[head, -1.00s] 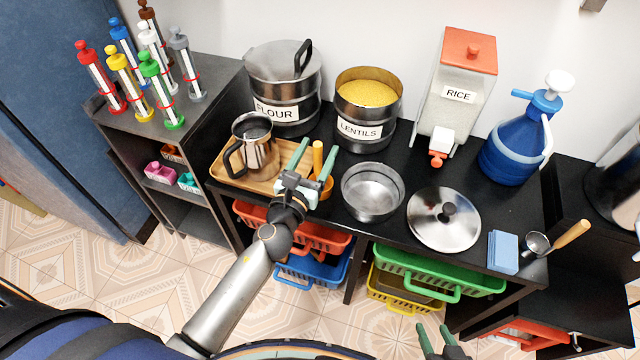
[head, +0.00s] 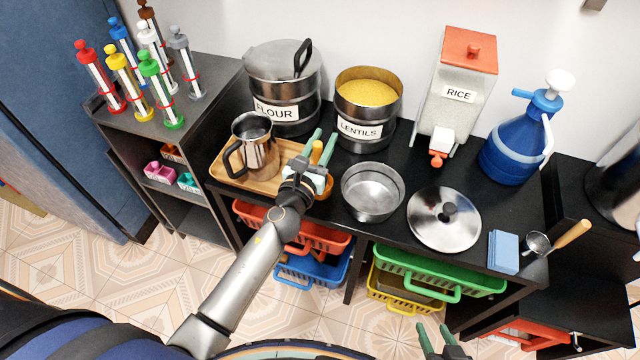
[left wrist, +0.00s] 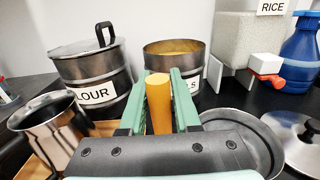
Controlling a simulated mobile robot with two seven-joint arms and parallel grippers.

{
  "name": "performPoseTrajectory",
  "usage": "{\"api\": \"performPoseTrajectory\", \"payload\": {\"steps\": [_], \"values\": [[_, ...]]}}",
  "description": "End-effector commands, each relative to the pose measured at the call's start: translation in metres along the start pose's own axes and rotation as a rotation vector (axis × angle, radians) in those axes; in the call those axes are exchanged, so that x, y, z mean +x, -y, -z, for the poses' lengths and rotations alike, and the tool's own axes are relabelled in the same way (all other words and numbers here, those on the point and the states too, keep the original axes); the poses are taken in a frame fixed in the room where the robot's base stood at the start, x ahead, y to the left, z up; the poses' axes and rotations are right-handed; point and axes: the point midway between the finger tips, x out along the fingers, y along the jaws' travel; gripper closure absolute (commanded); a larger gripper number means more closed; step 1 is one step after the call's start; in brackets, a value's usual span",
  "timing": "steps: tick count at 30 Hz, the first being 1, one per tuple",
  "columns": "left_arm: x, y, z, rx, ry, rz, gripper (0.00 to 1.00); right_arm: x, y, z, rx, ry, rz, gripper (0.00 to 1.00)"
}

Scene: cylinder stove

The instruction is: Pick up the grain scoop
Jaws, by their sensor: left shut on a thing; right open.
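The grain scoop has an upright yellow-orange handle (head: 317,152) and an orange bowl (head: 328,190), at the right end of the wooden tray (head: 222,173) in the head view. My left gripper (head: 321,140) is shut on the handle, one green finger on each side. In the left wrist view the handle (left wrist: 159,100) stands between the fingers (left wrist: 161,78); the bowl is hidden there. Most of the bowl is also covered by my gripper in the head view. My right gripper (head: 433,332) is open and empty, low in front of the table.
A metal pitcher (head: 262,155) stands on the tray, left of my left gripper. Behind are the flour pot (head: 285,95) and lentils pot (head: 368,115). An empty metal pan (head: 372,192) is close on the right, then a lid (head: 444,225). Space above the scoop looks clear.

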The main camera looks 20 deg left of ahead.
Motion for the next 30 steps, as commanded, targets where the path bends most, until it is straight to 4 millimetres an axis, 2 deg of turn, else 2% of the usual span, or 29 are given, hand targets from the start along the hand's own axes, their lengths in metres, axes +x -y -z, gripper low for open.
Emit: {"api": "performPoseTrajectory", "payload": {"steps": [1,4,21,30], "values": [[0.000,0.000,0.000,0.001,0.000,0.000,0.91,0.000,0.000,0.000,0.000,0.000,0.000,0.50],[0.000,0.000,0.000,0.001,0.000,0.000,1.00,0.000,0.000,0.000,0.000,-0.001,0.000,0.50],[0.000,-0.001,-0.002,0.001,0.001,0.000,1.00,-0.001,0.000,0.002,0.000,-0.001,0.000,0.50],[0.004,-0.009,-0.023,0.003,0.001,0.000,1.00,-0.016,0.001,0.018,0.000,-0.001,0.000,0.50]]}}
